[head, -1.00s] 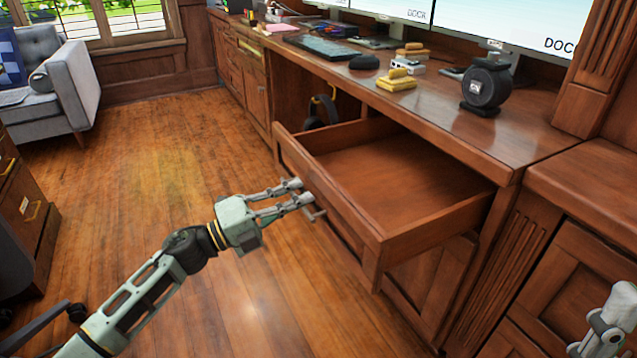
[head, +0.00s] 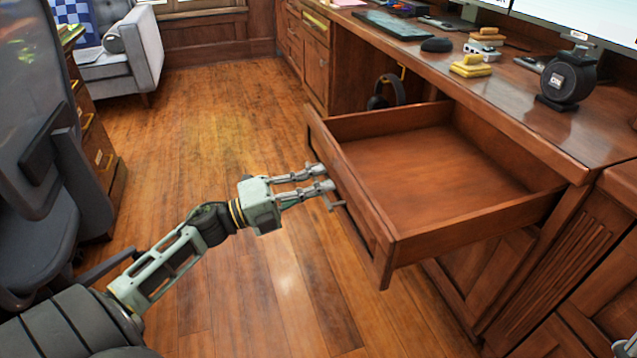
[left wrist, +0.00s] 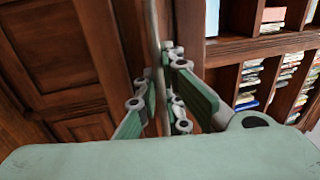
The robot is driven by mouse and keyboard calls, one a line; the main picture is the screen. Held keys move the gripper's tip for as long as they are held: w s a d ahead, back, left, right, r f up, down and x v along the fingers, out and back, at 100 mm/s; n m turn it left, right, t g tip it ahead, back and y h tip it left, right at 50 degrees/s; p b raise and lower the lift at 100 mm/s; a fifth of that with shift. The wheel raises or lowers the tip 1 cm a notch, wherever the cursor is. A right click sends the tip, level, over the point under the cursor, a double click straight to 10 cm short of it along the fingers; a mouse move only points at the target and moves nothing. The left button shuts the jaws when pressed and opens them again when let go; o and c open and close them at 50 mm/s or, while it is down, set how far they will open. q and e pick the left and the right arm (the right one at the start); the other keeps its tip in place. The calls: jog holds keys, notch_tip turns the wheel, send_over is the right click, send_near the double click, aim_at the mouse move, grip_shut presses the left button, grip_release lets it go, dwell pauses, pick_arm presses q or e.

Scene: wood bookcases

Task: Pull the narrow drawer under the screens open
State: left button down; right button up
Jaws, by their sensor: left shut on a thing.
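The narrow wooden drawer (head: 430,180) under the desk stands well open in the head view, and its inside is empty. A slim metal handle (head: 337,204) sits on its front. My left gripper (head: 324,178) is at the drawer front, with its fingers closed on the handle. In the left wrist view, the fingers (left wrist: 166,75) close around a thin pale bar, with dark wood panels behind. Only a sliver of my right gripper (head: 625,347) shows at the lower right corner of the head view, and its fingers cannot be made out.
Screens (head: 580,22) stand on the desk above the drawer, with a black round device (head: 567,78), yellow items (head: 471,66) and a keyboard (head: 394,25). A grey chair (head: 40,200) stands at the left. The wooden floor (head: 220,130) between is clear.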

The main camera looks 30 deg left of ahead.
pick_arm(q)
jog(key=c, duration=2.2)
grip_release()
jog(key=shift+o, duration=0.2)
jog(key=v, duration=1.2)
